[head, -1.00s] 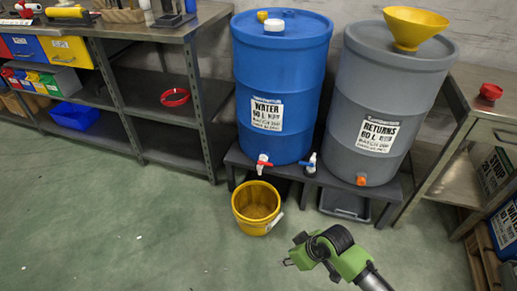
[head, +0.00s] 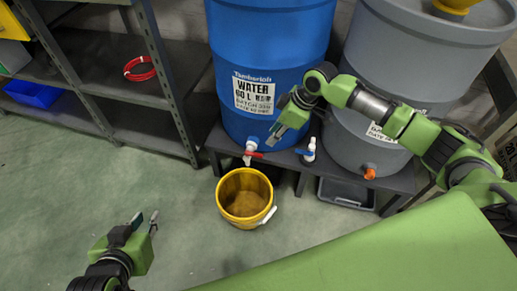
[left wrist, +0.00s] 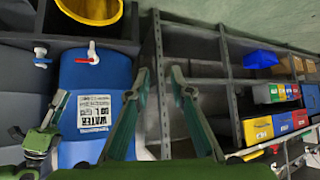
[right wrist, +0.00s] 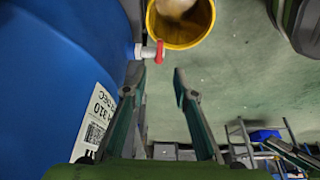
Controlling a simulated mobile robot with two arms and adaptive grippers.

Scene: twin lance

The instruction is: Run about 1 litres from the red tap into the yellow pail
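The red tap (head: 253,154) sits low on the blue water drum (head: 225,60); its red handle points sideways. The yellow pail (head: 222,203) stands on the floor below the tap, handle down at its right side. My right gripper (head: 276,136) is open just above and right of the tap. In the right wrist view the tap (right wrist: 150,51) lies just beyond the open, empty fingers (right wrist: 160,78). A pale patch shows inside the pail (right wrist: 208,30); I cannot tell whether it is water. My left gripper (head: 146,219) is open and empty, left of the pail.
A blue-handled tap (head: 308,151) sits right of the red one. The grey returns drum (head: 350,145) with an orange outlet stands to the right on the same bench (head: 400,183). A grey tray (head: 345,195) lies under it. Shelves (head: 120,100) stand left. Floor left of the pail is clear.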

